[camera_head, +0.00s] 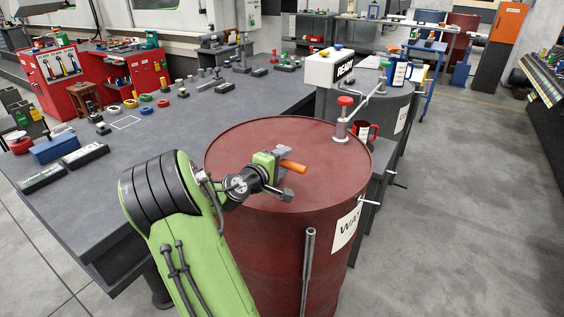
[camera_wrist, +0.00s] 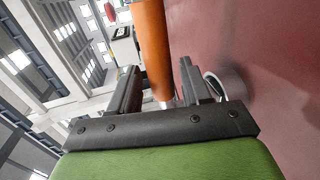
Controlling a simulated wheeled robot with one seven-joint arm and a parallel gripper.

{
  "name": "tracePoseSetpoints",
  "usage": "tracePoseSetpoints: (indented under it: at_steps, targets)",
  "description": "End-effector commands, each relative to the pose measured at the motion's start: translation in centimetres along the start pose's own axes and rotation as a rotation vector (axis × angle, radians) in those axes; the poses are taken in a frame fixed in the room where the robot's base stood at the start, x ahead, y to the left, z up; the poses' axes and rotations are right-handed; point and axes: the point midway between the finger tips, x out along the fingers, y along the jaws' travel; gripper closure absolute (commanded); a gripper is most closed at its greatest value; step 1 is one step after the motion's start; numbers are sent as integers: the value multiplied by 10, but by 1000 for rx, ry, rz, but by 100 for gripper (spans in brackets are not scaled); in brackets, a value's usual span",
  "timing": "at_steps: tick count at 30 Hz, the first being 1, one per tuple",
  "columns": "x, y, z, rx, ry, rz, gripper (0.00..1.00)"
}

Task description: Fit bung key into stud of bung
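The bung key shows as an orange handle (camera_head: 293,167) over the lid of the red drum (camera_head: 240,141). In the wrist view the orange handle (camera_wrist: 151,45) runs down to a pale end between the fingers. My gripper (camera_head: 284,170) reaches over the lid from the left, its fingers on either side of the key and seeming shut on it; finger contact is hard to see. In the wrist view the gripper (camera_wrist: 160,88) has the red lid to its right. A curved pale metal piece (camera_wrist: 216,84) shows beside the right finger; I cannot tell whether it is the bung. The stud cannot be made out.
A metal post with a red knob (camera_head: 345,100) stands at the lid's far right, with a pipe toward the grey drum (camera_head: 397,100). A grey workbench (camera_head: 150,150) lies left. Floor right is clear.

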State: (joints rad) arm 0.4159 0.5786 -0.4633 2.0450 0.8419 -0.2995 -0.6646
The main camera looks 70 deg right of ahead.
Motion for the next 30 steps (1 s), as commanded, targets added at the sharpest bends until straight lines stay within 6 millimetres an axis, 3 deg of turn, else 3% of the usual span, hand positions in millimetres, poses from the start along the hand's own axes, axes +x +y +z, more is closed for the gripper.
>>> tracePoseSetpoints:
  at_steps: [10, 13, 24, 30]
  targets:
    - [-1, -2, 0, -2, 1, -5, 41]
    - [-12, -1, -2, -3, 4, -6, 41]
    - [-112, 2, -2, -4, 9, -2, 41]
    - [-150, 1, -1, -2, 4, -2, 41]
